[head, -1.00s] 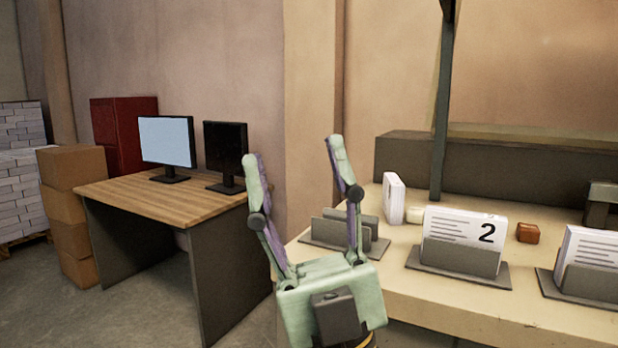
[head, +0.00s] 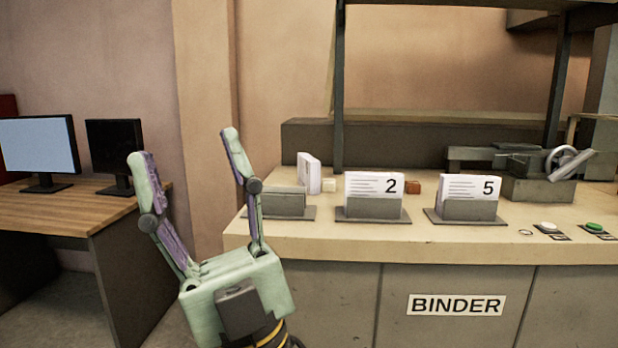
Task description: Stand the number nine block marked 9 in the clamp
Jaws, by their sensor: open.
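No 9 shows on any block in view. White page blocks marked 2 (head: 372,186) and 5 (head: 468,187) stand in grey holders on the bench. Another white block (head: 309,173) stands at the back left of the bench, and no number shows on it. A dark grey device with a handwheel (head: 540,190) sits at the bench's right and looks like the clamp; nothing white shows in it. My gripper (head: 183,148) is open and empty, fingers pointing up, in front of the bench's left end and far left of the clamp.
An empty-looking grey holder (head: 285,205) is at the bench's left, partly behind my gripper. Small cream (head: 329,185) and brown (head: 413,187) pieces lie behind the holders. White (head: 548,227) and green (head: 594,227) buttons are at the front right. A desk (head: 50,213) with monitors stands left.

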